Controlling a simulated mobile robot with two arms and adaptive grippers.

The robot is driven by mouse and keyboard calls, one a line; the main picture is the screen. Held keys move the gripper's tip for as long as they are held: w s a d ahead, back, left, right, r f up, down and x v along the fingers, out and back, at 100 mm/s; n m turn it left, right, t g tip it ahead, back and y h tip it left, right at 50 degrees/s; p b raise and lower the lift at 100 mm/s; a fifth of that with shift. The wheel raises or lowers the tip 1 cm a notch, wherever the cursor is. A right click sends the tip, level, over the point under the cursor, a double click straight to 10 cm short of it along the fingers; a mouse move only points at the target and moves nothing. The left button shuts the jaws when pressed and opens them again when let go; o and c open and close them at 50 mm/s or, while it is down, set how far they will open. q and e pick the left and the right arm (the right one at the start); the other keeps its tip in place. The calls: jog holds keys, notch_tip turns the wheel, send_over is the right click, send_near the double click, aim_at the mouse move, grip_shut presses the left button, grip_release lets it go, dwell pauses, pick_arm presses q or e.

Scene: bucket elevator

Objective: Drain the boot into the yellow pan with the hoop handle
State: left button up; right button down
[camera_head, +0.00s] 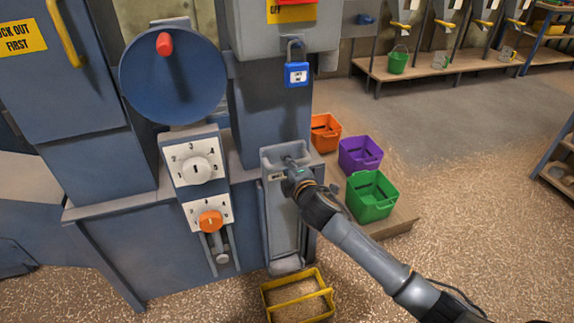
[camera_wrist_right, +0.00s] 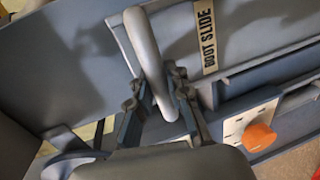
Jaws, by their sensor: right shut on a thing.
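The boot slide, a grey panel labelled BOOT SLIDE (camera_wrist_right: 208,38), is on the front of the blue-grey machine, and its upright channel shows in the head view (camera_head: 284,225). My right gripper (camera_head: 291,170) is at the top of this channel. In the right wrist view its fingers (camera_wrist_right: 158,100) are shut around a smooth grey bar handle (camera_wrist_right: 146,45). Brown grainy matter shows inside the pan's outline. My left gripper is out of view.
Orange (camera_head: 325,132), purple (camera_head: 360,153) and green (camera_head: 371,195) bins stand to the right of the channel. Left of it are a white dial (camera_head: 196,169) and an orange knob (camera_head: 210,221). A blue padlock (camera_head: 297,73) hangs above.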

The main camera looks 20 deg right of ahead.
jog(key=shift+f, duration=0.3)
notch_tip(320, 180, down, 7)
jog(key=b, duration=0.3)
jog(key=shift+b, duration=0.4)
jog(key=shift+f, duration=0.3)
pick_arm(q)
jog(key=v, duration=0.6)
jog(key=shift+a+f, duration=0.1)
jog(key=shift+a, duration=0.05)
pick_arm(e)
jog(key=shift+s+f, duration=0.1)
jog(key=c, duration=1.3)
grip_release()
jog(key=shift+o, duration=0.2)
jog(key=shift+s+r, duration=0.15)
jog(key=shift+r, duration=0.05)
